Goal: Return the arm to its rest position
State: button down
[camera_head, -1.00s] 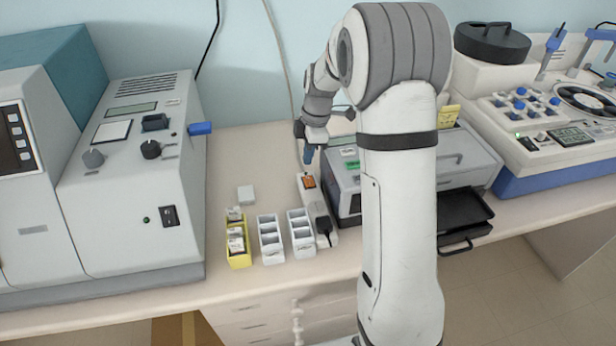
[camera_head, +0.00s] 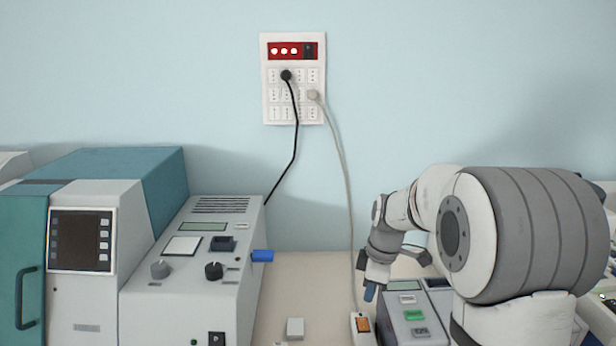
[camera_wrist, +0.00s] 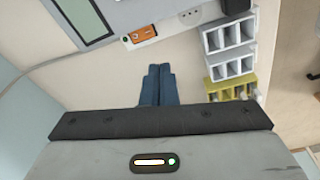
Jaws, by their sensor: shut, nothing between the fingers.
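My gripper (camera_head: 370,292) hangs at the end of my bent arm in the head view, over the bench beside the power strip with the orange switch (camera_head: 363,325). In the wrist view, the blue fingers of my gripper (camera_wrist: 160,70) are together, with nothing between them. Below them is bare bench top. The orange switch also shows in the wrist view (camera_wrist: 143,35), a little beyond the fingertips and apart from them.
White slide racks (camera_wrist: 229,36) and a yellow rack (camera_wrist: 232,89) stand to the right in the wrist view. A large grey instrument (camera_head: 195,275) stands left of my arm. A grey machine (camera_head: 410,310) stands close beside my gripper. A socket panel (camera_head: 292,110) with two cables is on the wall.

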jog(key=s+r+m+t, duration=0.1)
jog(key=s+r+m, duration=0.2)
jog(key=s+m, duration=0.4)
jog(key=s+r+m+t+h, duration=0.1)
jog(key=s+m, duration=0.6)
jog(key=s, duration=1)
jog(key=shift+r+m+t, duration=0.3)
jog(key=shift+r+t, duration=0.1)
jog(key=shift+r, duration=0.5)
